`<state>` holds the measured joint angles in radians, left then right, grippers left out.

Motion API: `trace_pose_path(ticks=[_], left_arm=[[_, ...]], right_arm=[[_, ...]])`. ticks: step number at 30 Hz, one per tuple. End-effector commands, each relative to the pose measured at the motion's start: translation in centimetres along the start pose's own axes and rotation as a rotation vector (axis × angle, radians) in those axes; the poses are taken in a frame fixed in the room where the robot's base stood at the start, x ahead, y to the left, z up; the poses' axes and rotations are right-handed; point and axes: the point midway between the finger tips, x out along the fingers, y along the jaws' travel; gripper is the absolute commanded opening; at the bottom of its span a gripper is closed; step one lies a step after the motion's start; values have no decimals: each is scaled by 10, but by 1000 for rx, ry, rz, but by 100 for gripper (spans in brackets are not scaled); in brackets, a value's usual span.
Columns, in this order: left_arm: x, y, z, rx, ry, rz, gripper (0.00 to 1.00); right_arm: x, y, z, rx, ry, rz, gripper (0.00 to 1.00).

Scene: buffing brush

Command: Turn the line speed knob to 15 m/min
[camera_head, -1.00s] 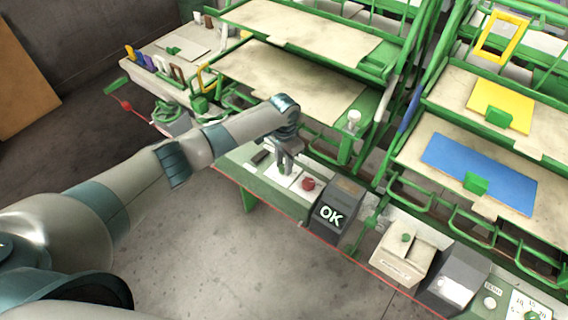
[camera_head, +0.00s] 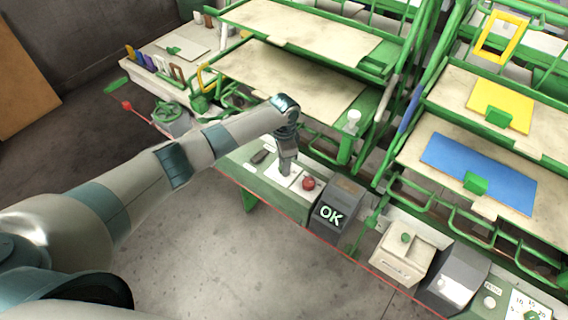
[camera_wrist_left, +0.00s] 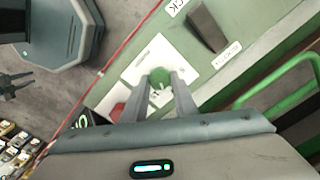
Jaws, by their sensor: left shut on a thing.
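My left gripper (camera_head: 286,173) points down at a white plate (camera_head: 296,183) on the green console. In the left wrist view its two fingers (camera_wrist_left: 161,84) are shut on a round green knob (camera_wrist_left: 160,76), which stands on the white plate (camera_wrist_left: 137,70). In the head view the fingers hide this knob. Marks on that plate are too small to read. Another white dial plate (camera_head: 518,302) at the bottom right of the head view bears numbers such as 10 and 15, with a green knob (camera_head: 531,315) on it. A dark claw-like part, perhaps my right gripper (camera_wrist_left: 16,84), shows at the left wrist view's edge.
A red button (camera_head: 308,183) sits just right of the gripper, beside a dark box marked OK (camera_head: 331,214). A dark wedge-shaped part (camera_wrist_left: 206,27) stands on the console near the plate. Green racks with boards rise behind. The floor in front is clear.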

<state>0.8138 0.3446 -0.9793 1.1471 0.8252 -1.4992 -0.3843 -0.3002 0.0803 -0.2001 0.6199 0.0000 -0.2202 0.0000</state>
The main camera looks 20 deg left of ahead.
Motion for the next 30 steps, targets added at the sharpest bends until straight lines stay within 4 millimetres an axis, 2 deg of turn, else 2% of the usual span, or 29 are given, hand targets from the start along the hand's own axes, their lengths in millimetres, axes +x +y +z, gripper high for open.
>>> trace_pose_path(ticks=[15, 22, 30], left_arm=[[0, 1, 0, 463, 0, 0, 4], [0, 1, 0, 587, 0, -1, 4], [-1, 1, 0, 638, 1, -1, 4]], right_arm=[[5, 0, 0, 0, 0, 0, 31], [7, 0, 0, 0, 0, 0, 31], [8, 0, 0, 0, 1, 0, 31]])
